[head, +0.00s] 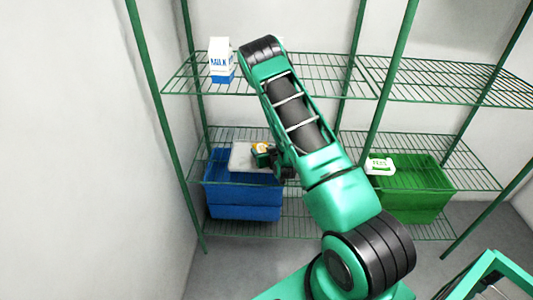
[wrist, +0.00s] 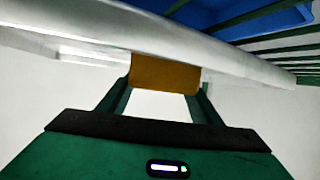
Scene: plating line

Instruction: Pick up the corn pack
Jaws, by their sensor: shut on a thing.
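The corn pack, a small orange-yellow pack (head: 260,148), shows at the end of my arm at the middle shelf of the green wire rack. In the wrist view its orange face (wrist: 165,73) fills the space between the two fingers. My gripper (head: 273,157) is shut on it; it also shows in the wrist view (wrist: 160,92). A white flat slab (head: 241,158) is right beside the pack in the head view, and its long pale edge (wrist: 240,62) crosses behind the pack in the wrist view. I cannot tell whether pack and slab touch.
A blue bin (head: 245,211) stands below the slab and a green bin (head: 415,207) to the right. A white pack with green lettering (head: 379,165) is by the green bin. A milk carton (head: 221,62) stands on the top shelf. The top right shelf (head: 450,82) is clear.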

